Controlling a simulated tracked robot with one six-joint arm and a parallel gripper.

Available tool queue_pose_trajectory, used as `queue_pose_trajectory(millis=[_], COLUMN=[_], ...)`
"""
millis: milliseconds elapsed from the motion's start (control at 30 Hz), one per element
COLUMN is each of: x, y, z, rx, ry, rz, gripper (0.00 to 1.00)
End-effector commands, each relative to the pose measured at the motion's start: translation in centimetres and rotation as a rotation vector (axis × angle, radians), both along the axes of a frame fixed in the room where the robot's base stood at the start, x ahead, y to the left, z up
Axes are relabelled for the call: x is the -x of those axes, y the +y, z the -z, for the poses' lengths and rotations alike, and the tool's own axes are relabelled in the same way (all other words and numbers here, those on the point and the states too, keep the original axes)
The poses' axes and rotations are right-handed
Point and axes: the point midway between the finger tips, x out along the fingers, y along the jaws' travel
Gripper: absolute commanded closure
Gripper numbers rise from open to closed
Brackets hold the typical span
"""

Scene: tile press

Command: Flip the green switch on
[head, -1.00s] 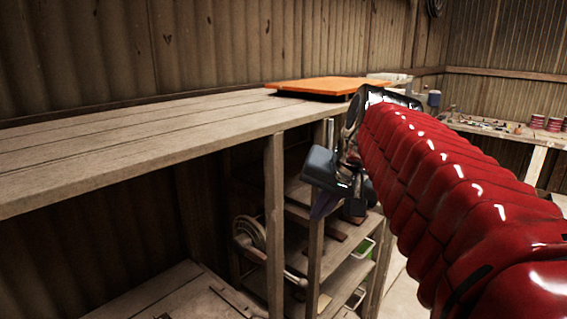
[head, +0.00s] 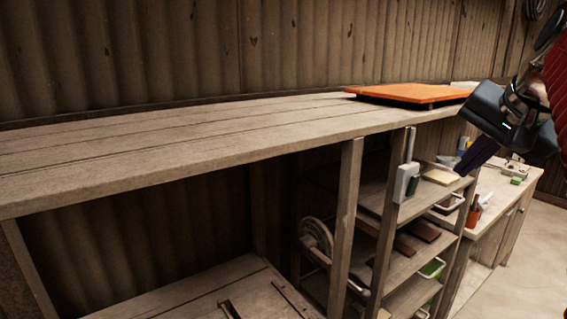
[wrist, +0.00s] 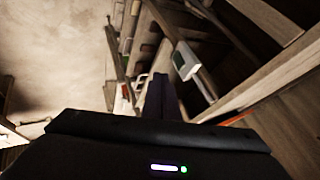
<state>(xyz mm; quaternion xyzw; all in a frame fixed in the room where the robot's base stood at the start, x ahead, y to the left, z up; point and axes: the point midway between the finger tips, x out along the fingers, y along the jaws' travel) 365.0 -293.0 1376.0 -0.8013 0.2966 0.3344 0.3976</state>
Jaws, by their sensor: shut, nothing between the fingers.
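My gripper (head: 474,162) is at the right edge of the head view, its dark fingers shut and empty, pointing down and left. In the wrist view the shut fingers (wrist: 160,98) stick up past the dark housing. A pale box with a grey face (head: 406,182) is fixed to a shelf post, left of my gripper and apart from it; it also shows in the wrist view (wrist: 186,61). A small green piece (head: 516,180) lies by a whitish device on the far bench. I cannot tell for sure which is the green switch.
A long wooden bench top (head: 180,145) runs across, with an orange board (head: 410,93) at its far end. Below are wooden posts (head: 346,220), shelves and a green basket (head: 432,267). Open floor (head: 540,235) lies at the right.

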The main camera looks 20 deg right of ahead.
Motion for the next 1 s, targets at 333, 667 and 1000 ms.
queue_pose_trajectory(millis=[333,667,1000], x=[-1.8,-4.8,-8.4], y=[-0.6,-1.7,-1.3], z=[2.4,6.3,7.4], rx=[-0.001,-0.002,-0.001], ry=[0.002,0.001,0.001], rz=[0.000,0.001,0.000], gripper=[1.00,1.00,1.00])
